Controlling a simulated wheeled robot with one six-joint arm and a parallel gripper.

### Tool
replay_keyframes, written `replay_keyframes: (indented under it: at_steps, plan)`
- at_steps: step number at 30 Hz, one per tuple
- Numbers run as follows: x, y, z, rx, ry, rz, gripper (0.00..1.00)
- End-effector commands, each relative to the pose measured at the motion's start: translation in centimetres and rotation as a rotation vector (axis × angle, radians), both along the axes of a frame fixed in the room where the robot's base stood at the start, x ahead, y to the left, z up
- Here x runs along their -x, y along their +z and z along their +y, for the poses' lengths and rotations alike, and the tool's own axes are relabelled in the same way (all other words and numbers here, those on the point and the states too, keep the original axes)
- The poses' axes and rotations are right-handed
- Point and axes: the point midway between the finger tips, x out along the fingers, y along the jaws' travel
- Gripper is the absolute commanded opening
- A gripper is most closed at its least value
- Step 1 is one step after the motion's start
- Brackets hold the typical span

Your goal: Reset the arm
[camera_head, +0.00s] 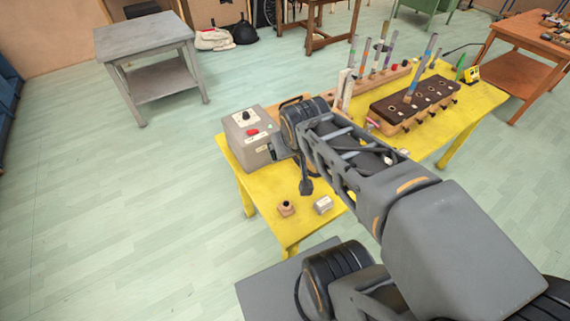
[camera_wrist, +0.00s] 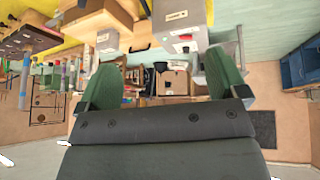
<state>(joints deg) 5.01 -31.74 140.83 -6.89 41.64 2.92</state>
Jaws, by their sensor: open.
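My arm reaches from the lower right over a yellow table (camera_head: 268,187) in the head view. In the wrist view my gripper (camera_wrist: 163,76) shows its two green fingers spread wide apart, with nothing held between them. The wrist picture looks upside down. In the head view the gripper end is mostly hidden behind my own wrist, beside a grey box (camera_head: 240,150) with a black knob and a red button. I cannot tell from here how close the fingers are to that box.
A small wooden block (camera_head: 286,208) and a white block (camera_head: 323,205) lie near the table's front corner. A dark holed block (camera_head: 420,101) and several upright coloured tubes stand farther right. A grey table (camera_head: 146,37) stands at the back left. The green floor (camera_head: 110,210) at left is clear.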

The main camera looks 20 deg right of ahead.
Motion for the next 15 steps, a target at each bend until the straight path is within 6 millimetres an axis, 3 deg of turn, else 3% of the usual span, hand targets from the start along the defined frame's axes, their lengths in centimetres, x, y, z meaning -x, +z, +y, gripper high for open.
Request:
replay_keyframes:
  at_steps: [3, 6, 15]
  plan:
    - [2.5, -0.1, 2.6, -0.060, 0.055, 0.066, 0.91]
    - [3.6, -0.2, 3.6, -0.087, 0.079, 0.098, 0.91]
    - [4.0, -0.3, 3.9, -0.095, 0.086, 0.111, 0.91]
